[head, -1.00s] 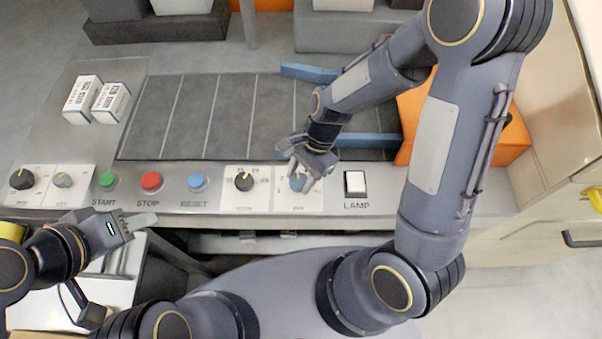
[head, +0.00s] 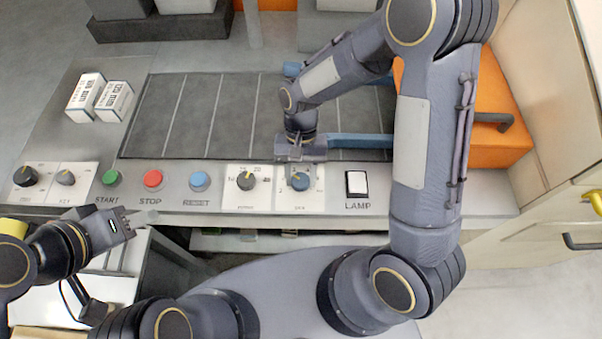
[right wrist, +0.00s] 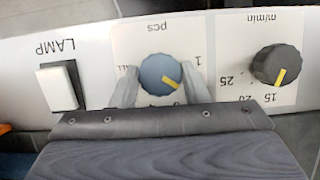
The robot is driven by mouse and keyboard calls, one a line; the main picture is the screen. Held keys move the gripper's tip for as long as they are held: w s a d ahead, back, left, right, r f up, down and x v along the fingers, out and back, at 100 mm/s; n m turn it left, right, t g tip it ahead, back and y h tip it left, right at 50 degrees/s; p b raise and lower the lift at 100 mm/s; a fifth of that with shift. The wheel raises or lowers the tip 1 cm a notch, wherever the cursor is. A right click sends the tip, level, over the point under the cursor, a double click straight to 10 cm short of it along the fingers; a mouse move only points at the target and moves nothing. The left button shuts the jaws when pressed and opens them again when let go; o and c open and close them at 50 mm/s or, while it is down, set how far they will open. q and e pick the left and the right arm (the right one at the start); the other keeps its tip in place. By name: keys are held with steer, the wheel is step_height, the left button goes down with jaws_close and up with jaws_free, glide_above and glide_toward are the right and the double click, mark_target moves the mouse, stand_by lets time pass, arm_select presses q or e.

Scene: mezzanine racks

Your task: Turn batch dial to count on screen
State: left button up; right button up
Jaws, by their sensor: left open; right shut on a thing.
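The batch dial is a blue knob (head: 300,181) on a white plate in the front panel, marked "pcs" in the right wrist view. That view shows the knob (right wrist: 160,74) between the two fingers of my right gripper (right wrist: 158,88), which is shut on it. Its yellow mark points down and right there, towards the panel's far side. In the head view my right gripper (head: 300,172) reaches the knob from behind and partly hides its scale. My left gripper (head: 138,220) is open and empty in front of the panel, below the STOP button. No screen is visible.
A black m/min dial (head: 246,181) is left of the batch dial; the white LAMP switch (head: 356,183) is right. START (head: 111,178), STOP (head: 152,179) and RESET (head: 199,181) buttons sit further left. Behind are a dark belt (head: 190,110), small boxes (head: 85,92) and an orange block (head: 490,140).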

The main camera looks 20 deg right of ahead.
steer(key=shift+n+h, duration=0.3)
steer(key=shift+n, duration=0.3)
steer(key=o, duration=1)
steer(key=shift+c, duration=0.2)
steer(key=v, duration=0.8)
steer(key=shift+b, duration=0.4)
steer(key=s+d+r+t+y, duration=0.3)
steer(key=s+d+r+t, duration=0.7)
steer(key=s, duration=0.3)
steer(key=shift+s+n, duration=0.3)
steer(key=shift+s, duration=0.1)
